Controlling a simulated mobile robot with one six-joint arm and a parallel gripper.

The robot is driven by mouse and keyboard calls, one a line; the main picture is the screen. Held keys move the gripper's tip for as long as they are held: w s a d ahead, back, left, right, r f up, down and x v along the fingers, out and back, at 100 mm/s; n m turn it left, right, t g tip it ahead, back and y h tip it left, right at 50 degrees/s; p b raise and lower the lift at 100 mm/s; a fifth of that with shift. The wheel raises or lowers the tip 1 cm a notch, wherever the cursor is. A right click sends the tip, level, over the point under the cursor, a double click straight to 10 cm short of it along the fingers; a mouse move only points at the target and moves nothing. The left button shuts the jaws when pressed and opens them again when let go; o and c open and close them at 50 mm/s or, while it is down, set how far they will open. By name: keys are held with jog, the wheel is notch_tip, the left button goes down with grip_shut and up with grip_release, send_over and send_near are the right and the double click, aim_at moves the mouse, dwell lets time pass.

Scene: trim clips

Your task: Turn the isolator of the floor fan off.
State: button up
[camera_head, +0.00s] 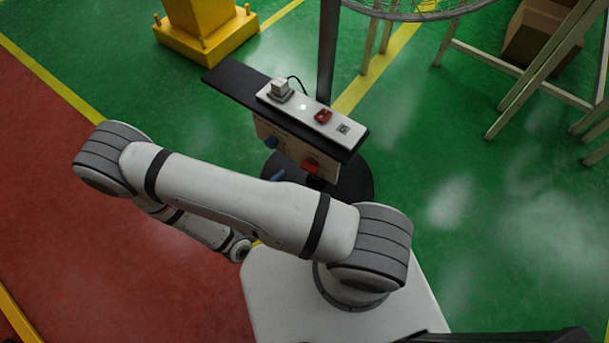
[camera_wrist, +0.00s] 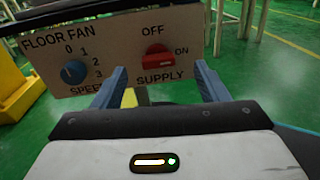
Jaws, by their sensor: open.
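The floor fan's panel (camera_wrist: 110,75) faces the wrist camera. Its red isolator handle (camera_wrist: 158,61) sits between the printed words OFF above, ON at the right and SUPPLY below. The handle lies roughly level, in line with ON. The isolator also shows in the head view (camera_head: 311,166). My gripper (camera_wrist: 160,85) is open and empty, its two blue fingers apart on either side of the handle's line, seemingly short of it. I cannot tell the exact gap. In the head view, my arm hides most of the gripper.
A blue speed knob (camera_wrist: 73,72) is left of the isolator, pointing near 0. Above the panel, a dark shelf (camera_head: 232,79) carries a white power strip (camera_head: 301,107) with a plug and red switch. A yellow post (camera_head: 205,25) and wooden trestle (camera_head: 540,80) stand behind.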

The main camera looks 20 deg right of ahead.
aim_at(307, 171)
jog(key=shift+n+t+y, duration=0.3)
jog(key=shift+n+t, duration=0.4)
jog(key=shift+w+d+f+b, duration=0.2)
jog(key=shift+w+d+f, duration=0.15)
jog(key=shift+w+d, duration=0.55)
jog(key=shift+w+d+f+b, duration=0.25)
jog(key=shift+w+d, duration=0.25)
jog(key=shift+d, duration=0.65)
jog(key=shift+w+d+f+b, duration=0.15)
jog(key=shift+w+d+f, duration=0.25)
jog(key=shift+w+d, duration=0.5)
jog(key=shift+s+d, duration=0.15)
jog(key=shift+s, duration=0.05)
jog(key=c, duration=0.9)
jog(key=shift+c, duration=0.5)
